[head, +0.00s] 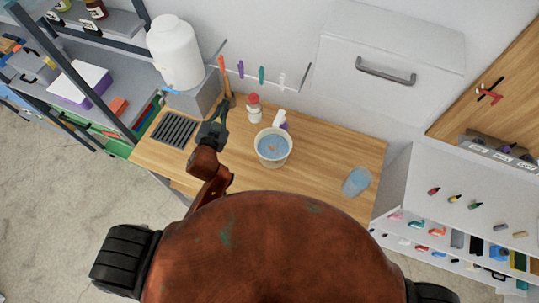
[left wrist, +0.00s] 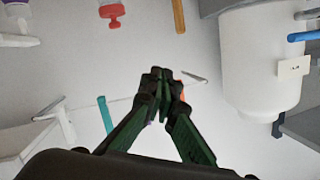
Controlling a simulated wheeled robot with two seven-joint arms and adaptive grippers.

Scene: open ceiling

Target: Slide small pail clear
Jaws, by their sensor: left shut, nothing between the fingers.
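A small whitish pail (head: 289,153) with a blue inside stands upright on the wooden worktop (head: 325,165), near its middle. My left gripper (head: 223,110) is over the worktop to the left of the pail, apart from it. In the left wrist view its green-sided fingers (left wrist: 161,80) are together, with nothing seen between them. I cannot make out the pail in that view. My right gripper is not in view.
A red-capped bottle (head: 254,110) and a white-and-purple spray bottle (head: 281,119) stand close behind the pail. A translucent blue cup (head: 356,181) is at the right. A large white jug (head: 176,50) and a dark grate (head: 174,130) are left. Worktop between pail and cup is clear.

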